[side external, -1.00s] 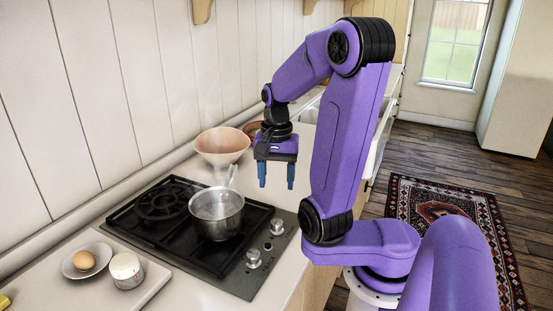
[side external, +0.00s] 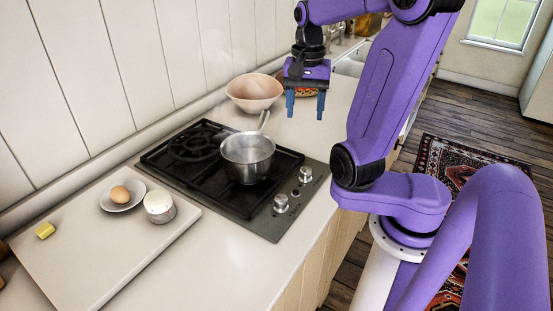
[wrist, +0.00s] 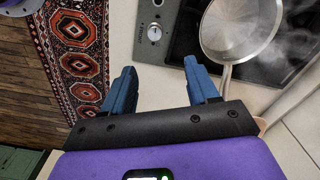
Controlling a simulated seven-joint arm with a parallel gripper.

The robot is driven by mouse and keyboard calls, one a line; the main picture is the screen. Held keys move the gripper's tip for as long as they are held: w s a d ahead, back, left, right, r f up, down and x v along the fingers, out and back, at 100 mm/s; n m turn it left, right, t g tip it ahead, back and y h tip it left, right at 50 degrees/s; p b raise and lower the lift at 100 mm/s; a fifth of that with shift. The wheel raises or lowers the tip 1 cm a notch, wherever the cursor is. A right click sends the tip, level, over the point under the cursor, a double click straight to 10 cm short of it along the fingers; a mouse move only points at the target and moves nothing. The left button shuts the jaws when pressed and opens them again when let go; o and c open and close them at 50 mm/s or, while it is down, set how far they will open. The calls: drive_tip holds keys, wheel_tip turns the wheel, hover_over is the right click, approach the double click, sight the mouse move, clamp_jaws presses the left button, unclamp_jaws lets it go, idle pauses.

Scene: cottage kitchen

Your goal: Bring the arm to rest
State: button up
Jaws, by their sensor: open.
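My gripper (side external: 305,106) is open and empty, its two blue fingers pointing down above the counter, to the right of and behind the saucepan in the side view. In the wrist view my gripper (wrist: 163,90) shows both fingers apart with nothing between them. My purple arm reaches over the counter from the right. A metal saucepan (side external: 247,160) sits on the black cooktop (side external: 180,155), apart from the fingers. The saucepan (wrist: 236,32) also shows in the wrist view, with steam near it.
A pink bowl (side external: 254,92) stands behind the cooktop, with a patterned dish (side external: 295,88) partly behind my gripper. A board (side external: 95,245) at left carries an egg (side external: 120,194) on a saucer, a small white-topped pot (side external: 159,206) and a yellow block (side external: 45,230). A rug (side external: 450,160) lies on the floor.

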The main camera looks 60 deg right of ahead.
drive_tip(key=w+a+f+n, duration=0.25)
drive_tip(key=a+n, duration=0.55)
drive_tip(key=n, duration=0.6)
drive_tip(key=s+a+f+n, duration=0.2)
drive_tip(key=s+n, duration=0.4)
drive_tip(key=s, duration=0.1)
drive_tip(key=s+a+f+n, duration=0.1)
drive_tip(key=s+n, duration=0.5)
drive_tip(key=s, duration=0.2)
drive_tip(key=shift+a+f, duration=0.4)
idle(0.9)
